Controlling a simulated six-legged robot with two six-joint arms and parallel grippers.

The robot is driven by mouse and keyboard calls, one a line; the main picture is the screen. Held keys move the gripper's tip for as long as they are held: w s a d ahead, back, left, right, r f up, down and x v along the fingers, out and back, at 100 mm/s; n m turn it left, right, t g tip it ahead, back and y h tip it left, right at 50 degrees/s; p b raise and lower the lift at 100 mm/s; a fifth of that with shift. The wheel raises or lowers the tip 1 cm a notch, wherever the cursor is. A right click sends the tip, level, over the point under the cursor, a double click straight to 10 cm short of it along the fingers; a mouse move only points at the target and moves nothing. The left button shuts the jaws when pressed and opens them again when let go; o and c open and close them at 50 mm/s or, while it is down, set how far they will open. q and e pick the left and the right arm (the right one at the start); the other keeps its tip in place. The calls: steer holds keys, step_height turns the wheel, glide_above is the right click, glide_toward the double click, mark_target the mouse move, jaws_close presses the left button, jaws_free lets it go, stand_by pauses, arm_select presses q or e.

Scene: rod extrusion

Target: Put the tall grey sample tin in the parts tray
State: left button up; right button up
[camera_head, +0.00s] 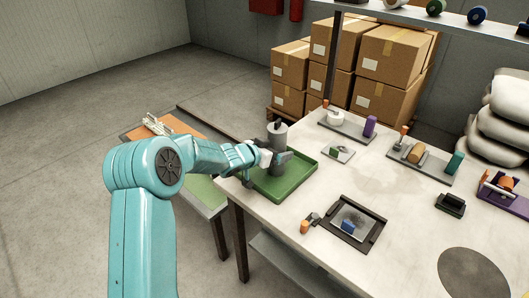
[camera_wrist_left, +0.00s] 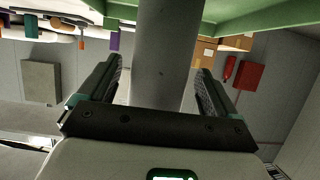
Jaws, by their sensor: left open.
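The tall grey sample tin (camera_head: 279,136) is upright inside the green parts tray (camera_head: 304,185) at the left end of the table, and its foot looks to be on the tray floor. My left gripper (camera_head: 272,157) is at the tin's mid-height, with its open jaws around it. In the left wrist view the tin (camera_wrist_left: 165,50) stands between the two fingers of the gripper (camera_wrist_left: 161,75), with a gap on each side. The green tray (camera_wrist_left: 270,17) shows at the top of that view. My right gripper is not in view.
On the pale table (camera_head: 304,231) are a black-framed plate (camera_head: 372,237), a small orange-and-grey part (camera_head: 309,222) and several fixtures to the right. A lower bench (camera_head: 205,194) stands left of the table. Cardboard boxes (camera_head: 384,93) are stacked behind.

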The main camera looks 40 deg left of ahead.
arm_select(q)
steer(key=v, duration=1.1)
steer(key=shift+f, duration=0.1)
